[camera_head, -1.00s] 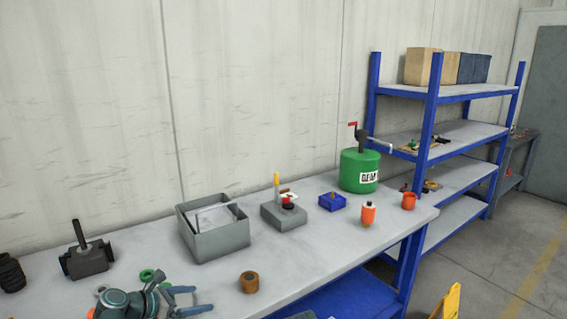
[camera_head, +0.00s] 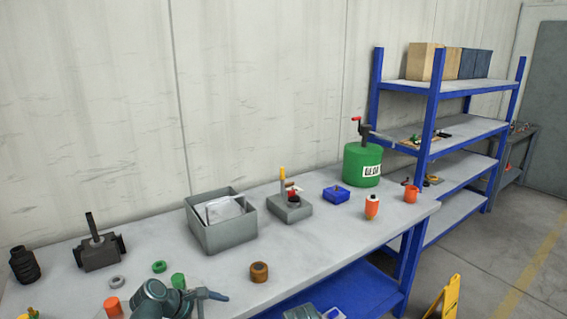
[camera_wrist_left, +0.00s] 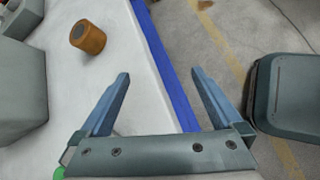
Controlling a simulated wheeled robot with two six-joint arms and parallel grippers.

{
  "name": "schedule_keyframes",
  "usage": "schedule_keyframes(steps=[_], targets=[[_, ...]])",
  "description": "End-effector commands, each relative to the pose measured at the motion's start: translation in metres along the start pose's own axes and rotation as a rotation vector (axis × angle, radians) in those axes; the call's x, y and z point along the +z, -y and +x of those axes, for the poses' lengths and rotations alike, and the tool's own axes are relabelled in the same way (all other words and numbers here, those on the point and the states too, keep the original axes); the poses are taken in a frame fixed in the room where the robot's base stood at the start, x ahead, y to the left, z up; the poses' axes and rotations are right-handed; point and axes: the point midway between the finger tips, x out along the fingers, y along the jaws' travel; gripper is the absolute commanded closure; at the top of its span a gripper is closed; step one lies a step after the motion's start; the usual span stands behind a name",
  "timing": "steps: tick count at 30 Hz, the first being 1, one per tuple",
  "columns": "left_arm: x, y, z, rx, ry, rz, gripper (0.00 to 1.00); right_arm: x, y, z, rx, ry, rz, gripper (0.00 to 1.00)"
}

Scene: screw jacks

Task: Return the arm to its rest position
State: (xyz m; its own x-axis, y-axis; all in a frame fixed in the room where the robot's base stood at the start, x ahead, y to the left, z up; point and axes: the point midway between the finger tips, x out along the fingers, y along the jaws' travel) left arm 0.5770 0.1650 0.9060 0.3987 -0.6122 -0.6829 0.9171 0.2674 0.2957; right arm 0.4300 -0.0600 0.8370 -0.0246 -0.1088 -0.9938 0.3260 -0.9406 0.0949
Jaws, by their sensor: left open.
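My left gripper (camera_head: 206,297) is low in the head view, over the front part of the workbench (camera_head: 330,232). It is also in the left wrist view (camera_wrist_left: 160,74), where its two blue-grey fingers stand well apart with nothing between them. The fingers are over the bench's front edge there, and a brown ring-shaped part (camera_wrist_left: 88,37) lies on the bench up and left of them, apart from them. That brown part (camera_head: 259,272) is right of the gripper in the head view.
Beside my left arm are a green cylinder (camera_head: 178,281), an orange part (camera_head: 113,306) and a dark screw-jack body (camera_head: 99,252). A grey bin (camera_head: 222,238), a grey block (camera_head: 290,210), a blue tray (camera_head: 336,194) and a green drum (camera_head: 362,166) stand farther back. A blue shelf (camera_head: 430,92) is at right.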

Motion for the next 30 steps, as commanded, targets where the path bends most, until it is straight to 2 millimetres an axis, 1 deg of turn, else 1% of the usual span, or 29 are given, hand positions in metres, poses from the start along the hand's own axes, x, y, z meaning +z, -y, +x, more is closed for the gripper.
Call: schedule_keyframes(steps=[1, 5, 8, 9, 11, 12, 15, 18, 21, 25, 30], targets=[[0.009, 0.011, 0.006, -0.040, -0.023, 0.085, 0.00, 0.000, 0.000, -0.004, 0.000, 0.000, 0.000, 0.50], [0.022, 0.042, 0.023, -0.166, -0.092, 0.355, 0.00, 0.001, -0.001, -0.011, 0.000, 0.000, 0.000, 0.50], [0.034, 0.074, 0.034, -0.310, -0.146, 0.645, 0.00, 0.001, -0.002, -0.018, 0.000, 0.000, 0.000, 0.50], [0.039, 0.088, 0.037, -0.381, -0.165, 0.784, 0.00, 0.001, -0.002, -0.022, 0.000, 0.000, 0.000, 0.50], [0.045, 0.109, 0.040, -0.494, -0.186, 0.994, 0.00, 0.002, -0.003, -0.027, 0.000, 0.000, 0.000, 0.50], [0.048, 0.120, 0.040, -0.569, -0.196, 1.127, 0.00, 0.002, -0.003, -0.029, 0.000, 0.000, 0.000, 0.50], [0.054, 0.143, 0.037, -0.744, -0.204, 1.420, 0.00, 0.002, -0.003, -0.035, 0.000, 0.000, 0.000, 0.50], [0.058, 0.158, 0.032, -0.892, -0.200, 1.645, 0.00, 0.002, -0.004, -0.040, 0.000, 0.000, 0.000, 0.50], [0.060, 0.166, 0.027, -1.001, -0.190, 1.794, 0.00, 0.003, -0.004, -0.042, 0.000, 0.000, 0.000, 0.50], [0.062, 0.170, 0.023, -1.075, -0.180, 1.890, 0.00, 0.003, -0.004, -0.044, 0.000, 0.000, 0.000, 0.50], [0.061, 0.170, 0.023, -1.092, -0.178, 1.910, 0.00, 0.003, -0.004, -0.043, 0.000, 0.000, 0.000, 0.50]])
